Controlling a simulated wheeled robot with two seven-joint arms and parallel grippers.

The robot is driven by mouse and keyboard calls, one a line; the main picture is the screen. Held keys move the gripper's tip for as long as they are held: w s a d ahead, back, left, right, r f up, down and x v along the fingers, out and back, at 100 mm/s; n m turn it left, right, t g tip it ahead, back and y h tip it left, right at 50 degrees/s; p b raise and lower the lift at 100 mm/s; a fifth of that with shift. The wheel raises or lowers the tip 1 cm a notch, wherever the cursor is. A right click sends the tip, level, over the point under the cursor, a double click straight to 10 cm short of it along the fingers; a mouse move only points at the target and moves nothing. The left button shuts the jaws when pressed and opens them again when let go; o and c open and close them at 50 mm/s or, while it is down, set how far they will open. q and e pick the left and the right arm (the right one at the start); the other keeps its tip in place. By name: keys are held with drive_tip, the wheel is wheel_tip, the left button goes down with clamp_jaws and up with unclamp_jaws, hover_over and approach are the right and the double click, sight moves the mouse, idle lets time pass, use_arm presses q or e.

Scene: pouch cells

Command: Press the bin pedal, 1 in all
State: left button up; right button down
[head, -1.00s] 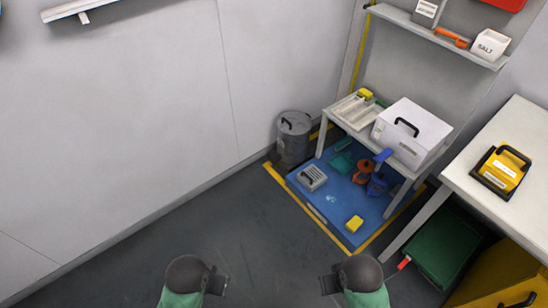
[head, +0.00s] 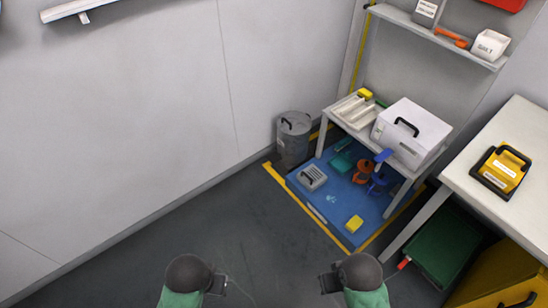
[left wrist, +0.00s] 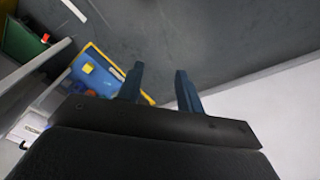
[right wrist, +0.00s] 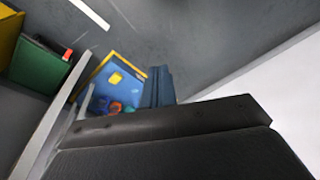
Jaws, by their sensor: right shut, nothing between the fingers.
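A grey cylindrical bin (head: 293,136) with a black lid handle stands on the floor against the wall, left of the small table. Its pedal is too small to make out. My left gripper (head: 222,284) is low in the head view, far from the bin. In the left wrist view its two fingers (left wrist: 158,90) are apart with nothing between them. My right gripper (head: 326,284) is also low in the head view, away from the bin. In the right wrist view its fingers (right wrist: 158,87) are together and empty.
A small table (head: 342,118) carries a white box (head: 410,130) and a tray. Below it a blue mat (head: 325,203) with yellow edging holds several items. A white bench (head: 520,180) stands at the right, with a green crate (head: 438,240) underneath. The floor before the bin is clear.

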use_arm(q)
clamp_jaws()
idle(0.9)
idle(0.4)
idle(0.5)
